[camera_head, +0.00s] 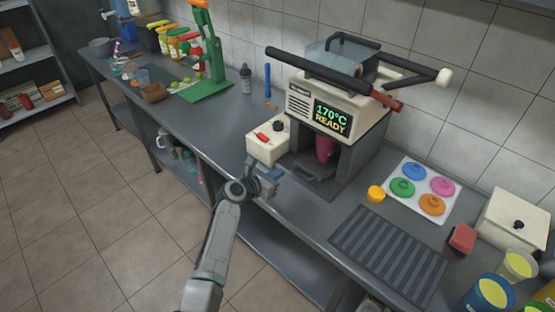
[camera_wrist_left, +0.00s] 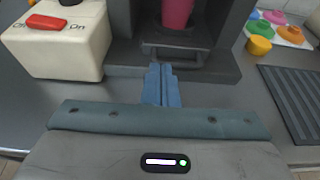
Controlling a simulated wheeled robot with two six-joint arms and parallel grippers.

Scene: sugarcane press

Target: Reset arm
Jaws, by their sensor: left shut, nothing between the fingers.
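My left gripper (camera_head: 268,180) is at the front edge of the grey counter (camera_head: 215,125), in front of the press machine (camera_head: 330,115). In the left wrist view its blue fingers (camera_wrist_left: 161,85) are together with nothing between them. The machine's display reads "170°C READY". A pink cup (camera_head: 325,148) stands in the machine's bay, and its lower part also shows in the left wrist view (camera_wrist_left: 177,14). The gripper is apart from the cup. A white switch box (camera_head: 266,147) with a red switch is just beyond the gripper, left of the bay. My right gripper is not in view.
To the right are a white tray (camera_head: 408,213) with coloured lids, a yellow piece (camera_head: 376,193), a dark ribbed mat (camera_head: 388,252), a red block (camera_head: 462,238) and a white box (camera_head: 512,220). A green press stand (camera_head: 212,70) and bottles are at the far left. The counter between is mostly clear.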

